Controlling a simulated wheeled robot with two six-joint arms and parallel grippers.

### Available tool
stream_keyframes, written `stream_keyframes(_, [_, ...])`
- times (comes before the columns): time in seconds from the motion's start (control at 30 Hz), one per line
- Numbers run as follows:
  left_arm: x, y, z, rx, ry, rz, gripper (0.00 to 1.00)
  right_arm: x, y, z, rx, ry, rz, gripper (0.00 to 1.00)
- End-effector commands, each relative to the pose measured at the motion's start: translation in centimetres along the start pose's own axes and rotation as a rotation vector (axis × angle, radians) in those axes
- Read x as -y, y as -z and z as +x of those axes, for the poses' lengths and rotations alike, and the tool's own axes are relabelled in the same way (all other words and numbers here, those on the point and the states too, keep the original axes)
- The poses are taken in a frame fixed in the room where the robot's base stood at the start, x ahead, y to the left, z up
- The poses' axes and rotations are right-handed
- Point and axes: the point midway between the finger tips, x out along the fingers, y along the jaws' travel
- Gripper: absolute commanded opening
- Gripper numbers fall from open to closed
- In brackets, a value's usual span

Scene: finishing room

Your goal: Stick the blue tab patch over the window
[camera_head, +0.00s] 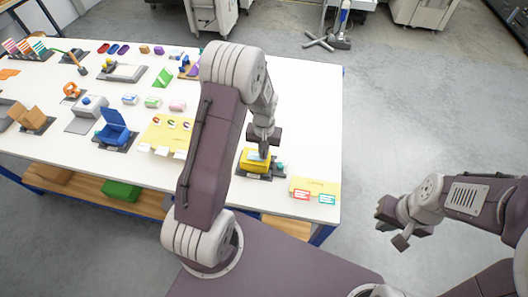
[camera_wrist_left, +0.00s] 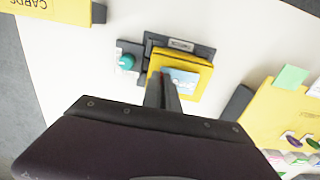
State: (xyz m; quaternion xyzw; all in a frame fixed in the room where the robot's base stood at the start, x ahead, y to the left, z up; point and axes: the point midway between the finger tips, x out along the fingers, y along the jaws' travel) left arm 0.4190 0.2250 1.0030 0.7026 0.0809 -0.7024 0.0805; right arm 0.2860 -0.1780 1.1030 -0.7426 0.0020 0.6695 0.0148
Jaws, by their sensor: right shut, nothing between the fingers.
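A yellow box (camera_head: 256,160) sits on a dark fixture near the front right of the white table. In the left wrist view the yellow box (camera_wrist_left: 203,70) carries a pale blue and white rectangle (camera_wrist_left: 184,78) on its top; I cannot tell whether this is the window or the blue tab patch. My left gripper (camera_head: 264,152) points down at the box. In the left wrist view its close-set fingers (camera_wrist_left: 164,103) reach the rectangle and partly cover it; any grip on it is hidden. My right gripper (camera_head: 391,225) is shut and empty, off the table's right side.
A teal knob (camera_wrist_left: 125,62) stands beside the box. A yellow mat (camera_head: 158,134) with pale tabbed pieces lies to its left, and a yellow card holder (camera_head: 316,186) to its right. A blue open-lidded box (camera_head: 115,128) stands farther left. The table's back right is clear.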

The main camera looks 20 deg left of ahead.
Motion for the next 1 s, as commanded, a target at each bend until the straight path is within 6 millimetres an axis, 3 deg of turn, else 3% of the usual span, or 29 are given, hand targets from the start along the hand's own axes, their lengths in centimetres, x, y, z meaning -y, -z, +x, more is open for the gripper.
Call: stream_keyframes(1.0, [0.0, -0.07, 0.86, 0.002, 0.0, 0.0, 0.0, -0.01, -0.04, 0.37, 0.0, 0.0, 0.0, 0.0])
